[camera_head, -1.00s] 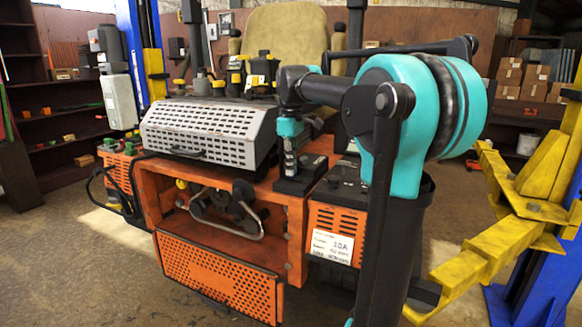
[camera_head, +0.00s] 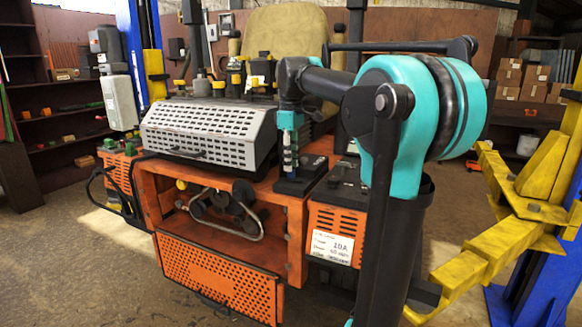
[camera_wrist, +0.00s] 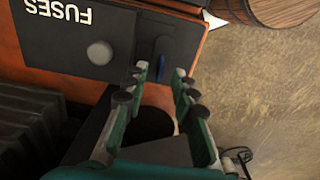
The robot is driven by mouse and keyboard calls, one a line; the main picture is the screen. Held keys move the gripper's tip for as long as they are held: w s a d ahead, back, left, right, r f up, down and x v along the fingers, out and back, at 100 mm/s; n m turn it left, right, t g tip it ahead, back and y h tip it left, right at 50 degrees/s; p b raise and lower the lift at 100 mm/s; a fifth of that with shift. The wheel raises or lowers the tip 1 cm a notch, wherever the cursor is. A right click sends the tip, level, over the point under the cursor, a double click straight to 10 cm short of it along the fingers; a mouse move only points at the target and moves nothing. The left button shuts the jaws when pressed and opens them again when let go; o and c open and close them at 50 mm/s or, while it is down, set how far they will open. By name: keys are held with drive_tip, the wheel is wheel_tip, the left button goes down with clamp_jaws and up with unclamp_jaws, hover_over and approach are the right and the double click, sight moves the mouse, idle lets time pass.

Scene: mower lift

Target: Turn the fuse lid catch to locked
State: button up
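The dark fuse lid (camera_wrist: 65,40), marked FUSES, fills the upper left of the wrist view and appears upside down. A round grey knob (camera_wrist: 99,52) sits on it. Right of the knob is the catch, a black piece with a blue part (camera_wrist: 161,72). My gripper (camera_wrist: 160,71) is open, its two fingertips on either side of the blue part, with gaps visible. I cannot tell whether it touches. In the head view my gripper (camera_head: 290,166) points down over the black fuse box (camera_head: 297,186); the catch is hidden there.
The orange mower body (camera_head: 220,285) surrounds the fuse box. A grey perforated cover (camera_head: 208,132) is just left of my gripper. A black box (camera_head: 342,190) stands to the right. A yellow lift arm (camera_head: 485,248) is further right.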

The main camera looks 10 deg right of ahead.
wheel_tip(320, 180, up, 10)
idle(0.3)
drive_tip(key=shift+f, duration=0.1)
